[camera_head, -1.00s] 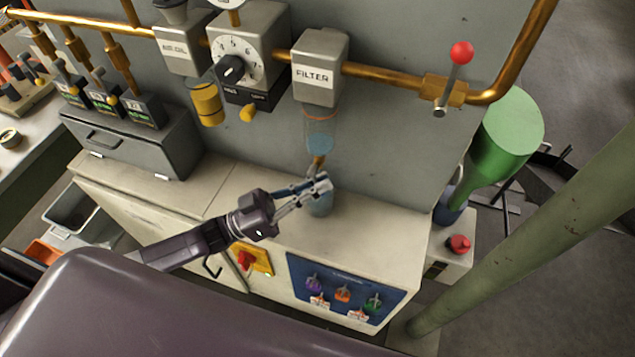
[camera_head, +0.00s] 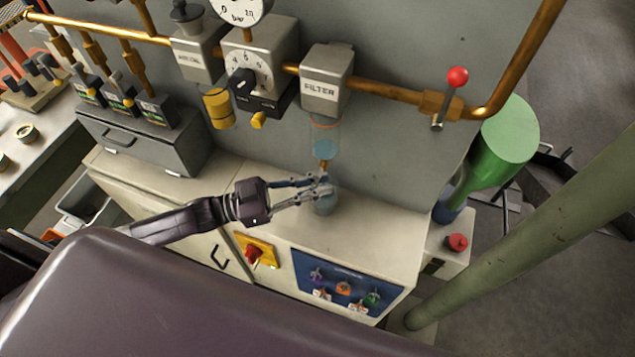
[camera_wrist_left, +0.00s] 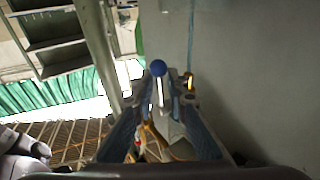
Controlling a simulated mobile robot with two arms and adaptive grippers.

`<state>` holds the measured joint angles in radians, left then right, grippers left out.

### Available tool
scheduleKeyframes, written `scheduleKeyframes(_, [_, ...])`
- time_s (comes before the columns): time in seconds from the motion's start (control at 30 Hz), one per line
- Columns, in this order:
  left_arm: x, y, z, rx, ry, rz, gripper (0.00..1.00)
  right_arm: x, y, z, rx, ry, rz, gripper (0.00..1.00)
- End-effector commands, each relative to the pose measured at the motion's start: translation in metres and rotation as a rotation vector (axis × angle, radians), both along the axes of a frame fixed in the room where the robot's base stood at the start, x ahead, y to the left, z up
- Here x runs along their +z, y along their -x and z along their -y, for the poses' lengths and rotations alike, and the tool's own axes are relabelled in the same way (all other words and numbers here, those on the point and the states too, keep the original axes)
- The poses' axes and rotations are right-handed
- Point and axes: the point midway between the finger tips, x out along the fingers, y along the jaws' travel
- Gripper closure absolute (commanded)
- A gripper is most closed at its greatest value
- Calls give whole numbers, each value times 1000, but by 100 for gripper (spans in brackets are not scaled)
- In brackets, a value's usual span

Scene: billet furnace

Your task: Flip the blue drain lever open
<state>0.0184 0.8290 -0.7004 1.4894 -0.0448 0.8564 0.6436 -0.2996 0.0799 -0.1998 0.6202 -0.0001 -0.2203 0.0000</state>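The filter (camera_head: 325,88) hangs on the brass pipe, with a clear bowl (camera_head: 324,140) holding bluish liquid below it. A brass drain fitting (camera_head: 323,165) sits under the bowl. The blue drain lever's ball knob (camera_wrist_left: 158,68) shows in the left wrist view, on a pale stem, between my left gripper's fingers. In the head view the fingers hide the lever. My left gripper (camera_head: 327,185) is at the drain, just above a clear jar (camera_head: 325,205). Its fingers (camera_wrist_left: 164,108) are apart, with no clear contact on the lever. My right gripper is not in view.
The grey wall panel stands close behind the gripper. The cabinet top (camera_head: 375,222) is clear right of the jar. A red-knobbed lever (camera_head: 457,78) is on the pipe.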

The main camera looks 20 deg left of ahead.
Motion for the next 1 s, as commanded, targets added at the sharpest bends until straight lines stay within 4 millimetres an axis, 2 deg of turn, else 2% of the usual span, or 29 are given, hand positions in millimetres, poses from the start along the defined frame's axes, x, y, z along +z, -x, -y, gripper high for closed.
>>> scheduleKeyframes(0.3, [0,0,0,0,1,0,76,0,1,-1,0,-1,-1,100])
scheduleKeyframes(0.43, [-1,4,-6,1,0,-2,76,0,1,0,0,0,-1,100])
scheduleKeyframes(0.57, [-5,15,-23,0,-3,-4,76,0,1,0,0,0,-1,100])
scheduleKeyframes(0.8, [-11,42,-67,1,-3,-5,76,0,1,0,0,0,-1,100])
scheduleKeyframes(1.0, [-14,57,-93,0,-1,-2,76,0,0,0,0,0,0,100])
